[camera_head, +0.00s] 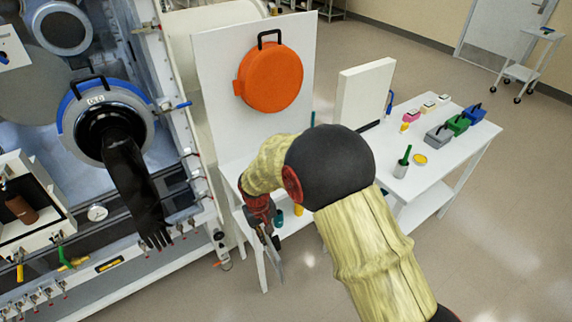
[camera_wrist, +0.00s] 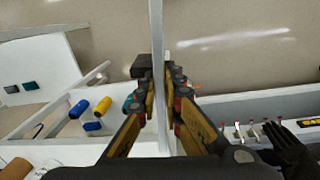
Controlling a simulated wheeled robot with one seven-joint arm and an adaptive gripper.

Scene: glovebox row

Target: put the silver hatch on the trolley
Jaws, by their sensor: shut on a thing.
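My gripper (camera_head: 266,232) hangs low beside the white stand at the centre of the head view. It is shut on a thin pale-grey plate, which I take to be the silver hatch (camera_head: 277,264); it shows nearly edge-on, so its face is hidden. In the wrist view the plate (camera_wrist: 157,40) runs upright between the two fingers of my gripper (camera_wrist: 159,85). A white two-tier trolley (camera_head: 523,73) on black wheels stands far off at the upper right, near the door, with a small dark item on its top.
An orange hatch (camera_head: 270,78) hangs on a white panel (camera_head: 215,65). A white table (camera_head: 460,150) with coloured boxes stands at the right. The glovebox (camera_head: 165,60) with a black glove (camera_head: 135,185) is at the left. Open floor (camera_head: 430,55) lies between table and trolley.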

